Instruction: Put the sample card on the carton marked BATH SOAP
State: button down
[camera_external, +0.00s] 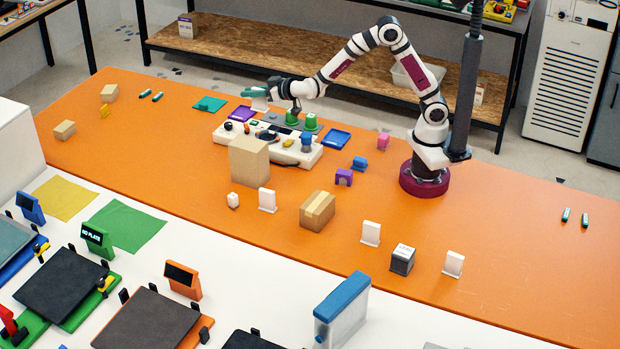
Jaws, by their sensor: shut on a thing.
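My gripper (254,92) is over the far left part of the orange table, with its teal fingers pointing left. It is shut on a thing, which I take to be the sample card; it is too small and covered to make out. A small white upright piece (259,105) shows just below the fingers; I cannot tell whether they touch. Of the cartons, a grey one with a white printed top (403,261) stands at the front right, and tan ones stand at the middle (317,211) and left of it (250,161). I cannot read BATH SOAP on any.
A white console (225,134) with knobs and green and blue parts stands below my arm. White upright stands (267,200) (370,233) (453,264) are along the front. Small tan boxes (110,92) (64,130) are at the left. The table's right side is mostly clear.

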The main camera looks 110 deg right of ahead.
jog(key=shift+w+a+f, duration=0.75)
jog(key=shift+w+f, duration=0.2)
jog(key=shift+f, duration=0.45)
jog(key=shift+w+a+f, duration=0.7)
jog(key=shift+w+f, duration=0.2)
jog(key=shift+f, duration=0.5)
jog(key=shift+w+a+f, duration=0.75)
jog(key=shift+w+f, duration=0.2)
jog(key=shift+f, duration=0.45)
jog(key=shift+f, duration=0.1)
jog(key=c, duration=0.8)
grip_release()
